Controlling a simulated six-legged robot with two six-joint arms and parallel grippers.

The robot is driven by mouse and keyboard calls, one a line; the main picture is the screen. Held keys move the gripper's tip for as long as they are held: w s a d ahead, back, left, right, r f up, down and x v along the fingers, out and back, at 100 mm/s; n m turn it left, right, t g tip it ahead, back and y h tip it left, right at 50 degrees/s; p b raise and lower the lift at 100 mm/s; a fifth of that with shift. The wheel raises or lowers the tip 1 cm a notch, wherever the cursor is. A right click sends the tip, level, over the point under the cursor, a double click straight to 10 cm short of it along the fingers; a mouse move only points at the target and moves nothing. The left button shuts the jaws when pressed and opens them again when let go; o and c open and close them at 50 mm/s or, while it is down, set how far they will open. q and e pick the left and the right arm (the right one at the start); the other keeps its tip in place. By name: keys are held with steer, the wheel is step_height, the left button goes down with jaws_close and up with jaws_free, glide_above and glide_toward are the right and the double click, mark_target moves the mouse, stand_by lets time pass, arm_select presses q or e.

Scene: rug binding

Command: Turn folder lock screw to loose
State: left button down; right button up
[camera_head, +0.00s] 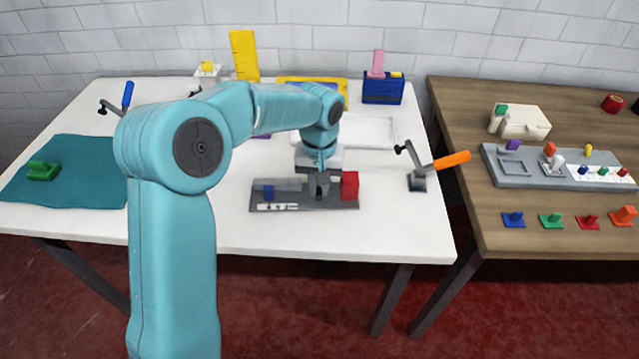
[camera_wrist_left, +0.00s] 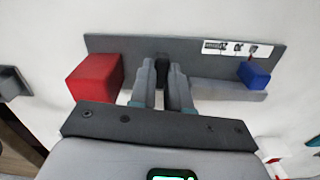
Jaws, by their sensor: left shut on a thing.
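A dark grey fixture plate (camera_head: 335,207) lies on the white table; its edge also shows in the wrist view (camera_wrist_left: 110,42). My left gripper (camera_head: 319,186) points down at it from above, between a red block and a grey rail. In the wrist view its fingers (camera_wrist_left: 161,83) are shut on a small dark upright piece (camera_wrist_left: 162,66), which appears to be the folder lock screw. The fingers hide much of it, so its turn angle cannot be told. My right gripper is not in view.
The red block (camera_head: 350,186) stands close beside the fingers. A blue block (camera_head: 268,192) sits at the plate's other end. An orange-handled clamp (camera_head: 450,160) stands to the right. A white tray (camera_head: 372,130) lies behind. The table's front strip is clear.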

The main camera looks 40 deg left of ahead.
mark_target(319, 190)
arm_select(q)
steer(key=c, duration=1.1)
jaws_free()
step_height(319, 190, up, 16)
steer(key=p, duration=0.2)
steer(key=shift+r+p, duration=0.2)
steer(key=shift+p, duration=0.1)
steer(key=shift+s+f, duration=0.1)
steer(key=shift+s, duration=0.05)
